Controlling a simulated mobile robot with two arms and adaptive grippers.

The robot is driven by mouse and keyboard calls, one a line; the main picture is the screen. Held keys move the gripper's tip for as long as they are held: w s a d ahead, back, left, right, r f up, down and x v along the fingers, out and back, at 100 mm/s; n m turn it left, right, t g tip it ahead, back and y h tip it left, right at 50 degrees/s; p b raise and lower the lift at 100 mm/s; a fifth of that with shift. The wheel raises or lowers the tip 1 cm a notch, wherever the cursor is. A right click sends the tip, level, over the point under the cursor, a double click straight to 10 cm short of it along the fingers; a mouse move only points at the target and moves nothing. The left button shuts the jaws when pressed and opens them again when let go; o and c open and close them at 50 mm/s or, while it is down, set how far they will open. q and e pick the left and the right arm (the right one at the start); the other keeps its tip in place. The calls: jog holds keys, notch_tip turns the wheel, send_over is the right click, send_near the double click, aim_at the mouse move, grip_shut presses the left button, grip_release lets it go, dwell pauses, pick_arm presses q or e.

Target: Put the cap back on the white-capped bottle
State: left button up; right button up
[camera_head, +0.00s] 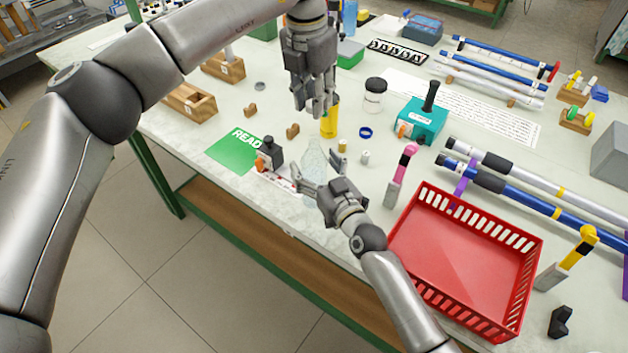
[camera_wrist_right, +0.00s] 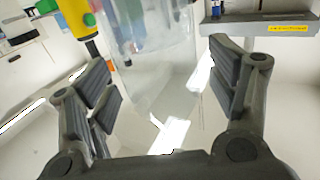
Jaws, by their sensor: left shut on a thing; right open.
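A clear bottle (camera_head: 314,160) stands near the front edge of the table, with no cap visible on it. In the right wrist view the clear bottle (camera_wrist_right: 160,60) rises between the fingers. My right gripper (camera_head: 312,188) is open, its fingers on either side of the bottle's lower part; it also shows in the wrist view (camera_wrist_right: 165,90). I cannot tell whether they touch it. My left gripper (camera_head: 316,108) points down, above and behind the bottle. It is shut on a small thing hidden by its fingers. No white cap can be made out.
A yellow cylinder (camera_head: 330,122) stands close by the left gripper. A black bottle (camera_head: 270,153), a blue ring (camera_head: 366,132) and small cylinders (camera_head: 365,157) are nearby. A red basket (camera_head: 455,255) is at right. A white jar with black lid (camera_head: 375,95) stands behind.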

jog(key=shift+w+a, duration=0.15)
jog(key=shift+c, duration=0.4)
jog(key=c, duration=1.4)
pick_arm(q)
send_over(315, 136)
jog(key=shift+s+a+f, duration=0.1)
jog(key=shift+f, duration=1.15)
jog(key=shift+s+a+f, duration=0.1)
jog(key=shift+f, duration=1.1)
pick_arm(e)
jog(key=shift+c, duration=0.3)
